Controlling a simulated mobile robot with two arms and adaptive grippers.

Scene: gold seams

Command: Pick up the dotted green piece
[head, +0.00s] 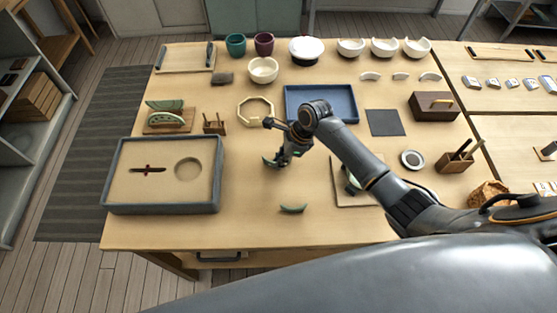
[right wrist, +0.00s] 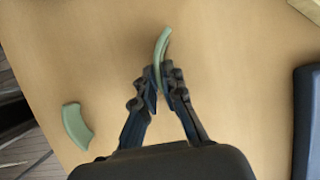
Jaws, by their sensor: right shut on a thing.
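My right gripper (head: 277,160) is over the middle of the table, with its fingers pointing down. In the right wrist view its fingertips (right wrist: 165,82) are shut on a curved green piece (right wrist: 162,46), which sticks out beyond them. Dots on this piece cannot be made out. A second curved green piece (head: 293,208) lies loose on the table nearer the front edge; it also shows in the right wrist view (right wrist: 76,126). More green pieces (head: 166,118) stand on a wooden holder at the left, one with light marks. My left gripper is not in view.
A grey-rimmed tray (head: 110,182) with a round recess is at the front left. A blue tray (head: 345,92) lies behind my right gripper. Bowls (head: 263,70) stand along the back. The table's front middle is mostly clear.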

